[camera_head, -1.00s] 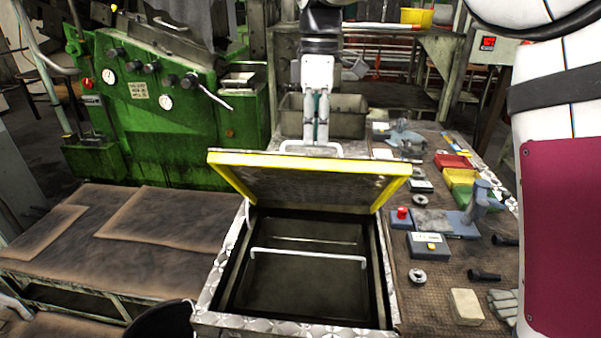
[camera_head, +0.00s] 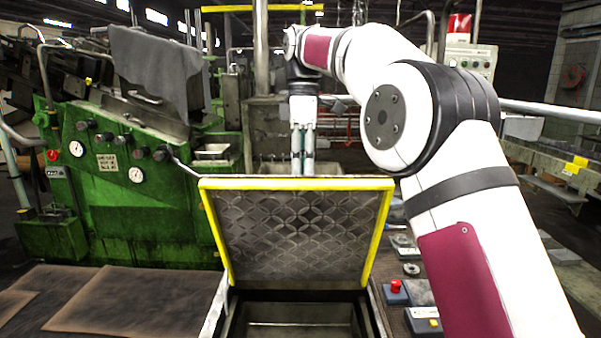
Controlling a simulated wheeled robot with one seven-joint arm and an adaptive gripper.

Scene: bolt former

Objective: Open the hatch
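The hatch (camera_head: 297,236) is a yellow-edged metal lid with a patterned plate. It stands steeply raised over its opening, tilted up from the box frame (camera_head: 217,318). The dark compartment (camera_head: 300,318) below is partly in view. My gripper (camera_head: 302,170) points down just behind the lid's top edge. Its two fingers run nearly parallel and close together; their tips are hidden by the lid. Whether they hold the lid's handle cannot be seen.
A green machine (camera_head: 130,190) with gauges and levers stands at the left. A bench with a red-button box (camera_head: 396,292) is at the right, partly covered by my arm. Brown mats (camera_head: 120,300) lie at lower left. A metal bin stands behind the lid.

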